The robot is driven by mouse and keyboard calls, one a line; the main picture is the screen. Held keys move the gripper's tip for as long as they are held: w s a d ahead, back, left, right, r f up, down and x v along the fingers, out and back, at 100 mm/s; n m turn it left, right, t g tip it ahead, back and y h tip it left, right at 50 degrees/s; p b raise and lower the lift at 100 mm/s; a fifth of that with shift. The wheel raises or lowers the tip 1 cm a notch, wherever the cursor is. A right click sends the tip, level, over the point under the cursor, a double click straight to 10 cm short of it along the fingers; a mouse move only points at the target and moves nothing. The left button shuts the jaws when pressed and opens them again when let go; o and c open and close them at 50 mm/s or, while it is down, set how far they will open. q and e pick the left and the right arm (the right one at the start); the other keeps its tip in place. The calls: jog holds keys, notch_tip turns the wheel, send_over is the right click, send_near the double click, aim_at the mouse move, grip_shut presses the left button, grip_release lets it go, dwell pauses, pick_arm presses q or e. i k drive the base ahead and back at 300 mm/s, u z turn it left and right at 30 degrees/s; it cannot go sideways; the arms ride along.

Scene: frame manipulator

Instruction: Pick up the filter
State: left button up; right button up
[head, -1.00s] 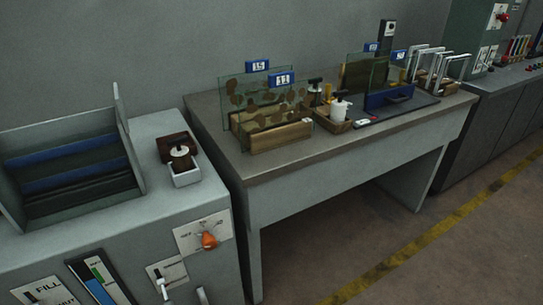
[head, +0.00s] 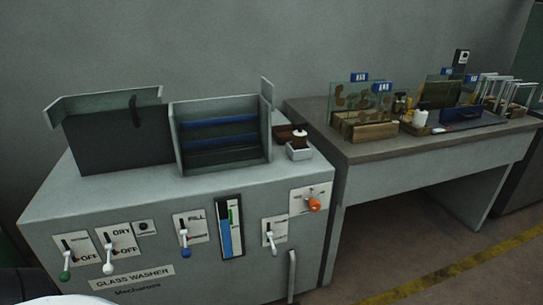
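No object is clearly recognisable as the filter. On the grey glass washer (head: 180,220), a small dark-knobbed piece (head: 299,139) stands in a white square holder (head: 299,153) at the right rear of the top. A dark brown block (head: 287,132) is behind it. Left of them is an open grey compartment (head: 265,145) with blue bars inside. Further left, a dark panel (head: 105,143) with a black handle stands upright under a grey flap.
A grey table (head: 370,158) to the right carries glass panes in wooden stands (head: 362,132), small bottles, a blue tray (head: 461,113) and white frames (head: 495,90). The washer front has several levers and an orange knob (head: 314,204). Floor is clear below the table.

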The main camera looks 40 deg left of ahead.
aim_at(300, 137)
jog(key=k, duration=0.15)
jog(key=u, duration=1.35)
